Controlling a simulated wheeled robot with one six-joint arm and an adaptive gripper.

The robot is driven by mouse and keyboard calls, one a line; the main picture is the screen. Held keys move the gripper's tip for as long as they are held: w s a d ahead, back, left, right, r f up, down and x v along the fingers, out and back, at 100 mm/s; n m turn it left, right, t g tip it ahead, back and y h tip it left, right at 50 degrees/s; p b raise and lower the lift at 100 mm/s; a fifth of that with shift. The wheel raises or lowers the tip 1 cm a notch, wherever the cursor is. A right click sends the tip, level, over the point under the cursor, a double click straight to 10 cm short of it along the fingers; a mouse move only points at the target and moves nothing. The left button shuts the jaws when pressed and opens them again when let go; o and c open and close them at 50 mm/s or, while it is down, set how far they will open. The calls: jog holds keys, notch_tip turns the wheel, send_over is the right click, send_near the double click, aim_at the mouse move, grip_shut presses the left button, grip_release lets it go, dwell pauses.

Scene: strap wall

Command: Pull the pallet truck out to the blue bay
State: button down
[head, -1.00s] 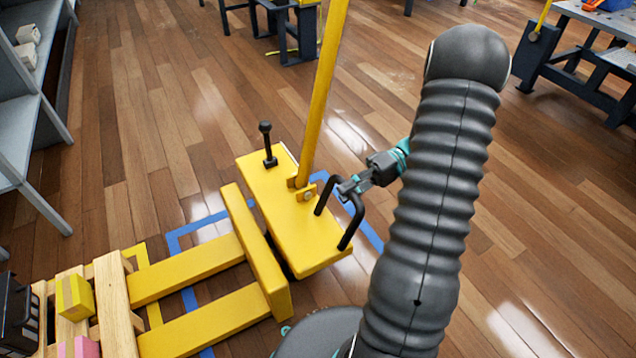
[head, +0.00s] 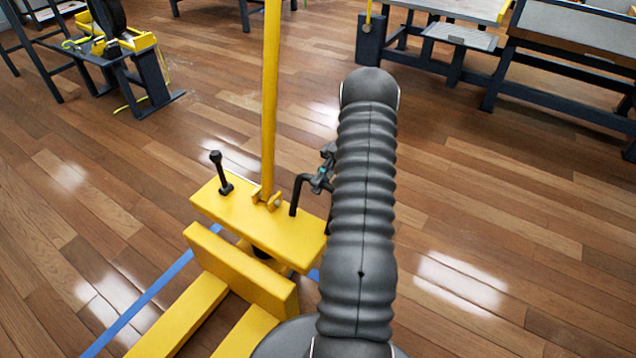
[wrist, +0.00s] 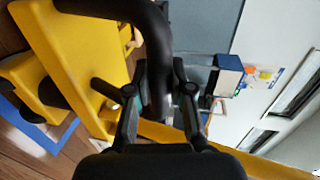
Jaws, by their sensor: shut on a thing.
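The yellow pallet truck (head: 245,222) stands on the wooden floor at the lower middle of the head view, its forks (head: 180,318) running to the lower left. Its upright yellow tiller (head: 270,100) rises out of the picture. My gripper (head: 323,178) is shut on the black handle (head: 297,192) on the truck's body, partly hidden behind my arm. In the wrist view, my gripper's fingers (wrist: 158,88) close around the black handle bar (wrist: 157,55), with the yellow body (wrist: 75,45) beside it. Blue tape (head: 150,293) of the bay runs beside and beneath the truck.
A dark stand with yellow parts (head: 130,55) is at the upper left. Workbenches (head: 560,60) line the upper right. Open wooden floor (head: 480,230) lies to the right and behind the truck. The wrist view shows another blue tape piece (wrist: 45,138).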

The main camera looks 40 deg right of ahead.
jog(key=shift+w, duration=0.15)
jog(key=c, duration=1)
grip_release()
